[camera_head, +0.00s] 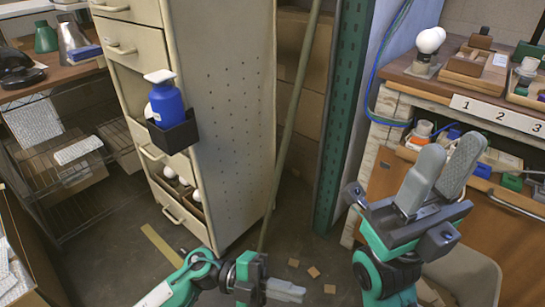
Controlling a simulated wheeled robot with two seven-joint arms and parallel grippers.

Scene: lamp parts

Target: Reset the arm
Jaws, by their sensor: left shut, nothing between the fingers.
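My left gripper (283,291) is at the bottom centre, low above the floor. Its fingers are together and hold nothing. My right gripper (450,150) is raised at the right, in front of the workbench. Its two grey fingers point up and stand slightly apart, with nothing seen between them. The forearm of my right arm runs down out of the bottom edge. No lamp part is in either gripper.
A beige drawer cabinet (228,110) stands at centre left, with a blue bottle (167,104) in a black holder on it. The workbench (400,75) at right carries a bulb (430,40) and wooden trays. An open drawer is beside my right gripper.

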